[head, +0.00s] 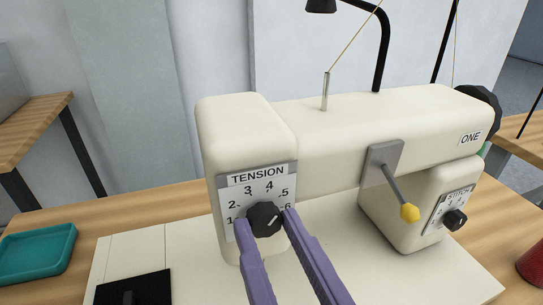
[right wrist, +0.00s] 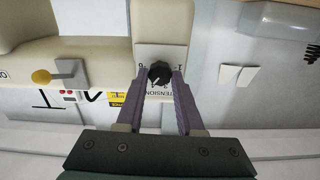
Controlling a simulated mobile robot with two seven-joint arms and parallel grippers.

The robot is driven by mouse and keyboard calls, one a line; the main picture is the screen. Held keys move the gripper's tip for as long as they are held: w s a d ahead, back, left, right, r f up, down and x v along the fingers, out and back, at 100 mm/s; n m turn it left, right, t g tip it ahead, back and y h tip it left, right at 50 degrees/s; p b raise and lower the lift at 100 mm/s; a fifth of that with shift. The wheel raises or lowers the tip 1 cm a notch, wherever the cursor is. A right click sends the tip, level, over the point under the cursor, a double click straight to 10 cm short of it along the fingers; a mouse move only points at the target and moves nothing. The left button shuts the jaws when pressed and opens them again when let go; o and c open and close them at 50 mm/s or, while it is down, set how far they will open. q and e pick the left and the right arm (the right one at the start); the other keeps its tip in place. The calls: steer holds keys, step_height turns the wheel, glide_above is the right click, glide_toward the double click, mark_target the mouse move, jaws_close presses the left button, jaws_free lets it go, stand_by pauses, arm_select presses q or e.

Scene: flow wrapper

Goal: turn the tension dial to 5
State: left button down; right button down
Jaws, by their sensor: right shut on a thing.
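The tension dial (head: 265,218) is a black round knob on a grey plate marked TENSION, with the numbers 1 to 6 around it, on the front of a cream sewing machine (head: 330,140). Its light pointer line slants to the upper right, towards the side of 5 and 6; I cannot tell the exact number. My right gripper (head: 265,220) has its two purple fingers on either side of the knob, shut on it. The right wrist view also shows the dial (right wrist: 159,73) between the fingertips (right wrist: 159,76). My left gripper is not in view.
A stitch dial (head: 454,220) and a lever with a yellow knob (head: 409,213) are to the right on the machine. A teal tray (head: 38,258) lies at the left on the wooden table. A red object (head: 532,266) is at the right edge.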

steer(key=m+p, duration=0.1)
steer(key=m, duration=0.1)
steer(key=shift+r+m, duration=0.1)
steer(key=shift+m, duration=0.3)
steer(key=shift+m+p, duration=0.4)
steer(key=shift+m, duration=0.4)
steer(key=c, duration=0.5)
jaws_free()
steer(key=shift+c, duration=0.2)
steer(key=v, duration=1)
steer(key=shift+w, duration=0.1)
